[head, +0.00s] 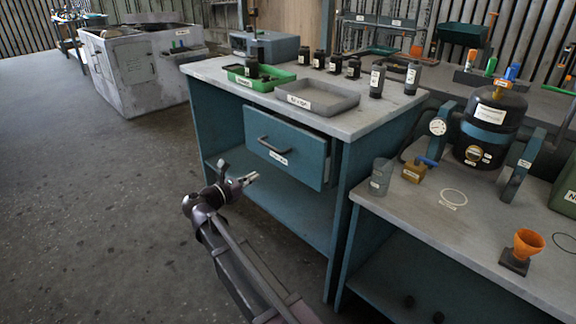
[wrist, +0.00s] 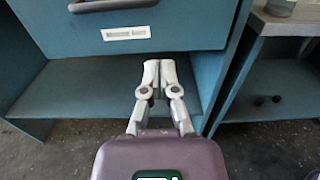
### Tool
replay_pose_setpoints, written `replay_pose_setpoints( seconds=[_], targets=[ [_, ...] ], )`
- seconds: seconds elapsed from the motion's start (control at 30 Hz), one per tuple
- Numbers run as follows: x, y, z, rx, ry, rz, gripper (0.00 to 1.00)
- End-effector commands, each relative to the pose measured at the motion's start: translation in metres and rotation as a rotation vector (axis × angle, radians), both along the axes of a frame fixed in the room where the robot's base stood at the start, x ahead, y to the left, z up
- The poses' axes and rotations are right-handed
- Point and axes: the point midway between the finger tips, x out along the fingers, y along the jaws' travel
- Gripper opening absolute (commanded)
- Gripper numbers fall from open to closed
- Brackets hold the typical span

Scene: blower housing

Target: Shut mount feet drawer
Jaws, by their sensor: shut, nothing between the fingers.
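The mount feet drawer (head: 296,156) is a blue-teal drawer under the top of the grey-topped workbench. It sticks out a little from the bench, with its side wall showing. It has a dark bar handle (head: 272,144) and a white label. In the wrist view the drawer front (wrist: 190,25) fills the top, with the handle (wrist: 112,5) at the upper left edge. My gripper (head: 250,178) is shut and empty. It is in front of and below the drawer, apart from it. The fingertips also show in the wrist view (wrist: 159,64), below the drawer front.
The workbench top (head: 390,112) holds a green tray (head: 260,82), a grey tray (head: 318,100) and several dark bottles. A lower shelf (head: 290,208) lies under the drawer. A second bench (head: 460,225) with a black tank (head: 490,125) stands at right. The floor at left is clear.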

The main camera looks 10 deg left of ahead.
Motion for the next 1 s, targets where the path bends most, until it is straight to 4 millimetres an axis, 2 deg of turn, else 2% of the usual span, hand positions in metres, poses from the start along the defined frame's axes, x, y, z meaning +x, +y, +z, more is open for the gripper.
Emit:
replay_pose_setpoints(
  seconds=[0.57, 0.77, 1.0],
  targets=[
    [0.006, -0.003, 0.000, -0.001, 0.000, 0.002, 0.00],
    [0.020, -0.015, 0.000, -0.001, 0.001, 0.000, 0.00],
    [0.048, -0.036, 0.000, -0.001, 0.001, 0.001, 0.00]
  ],
)
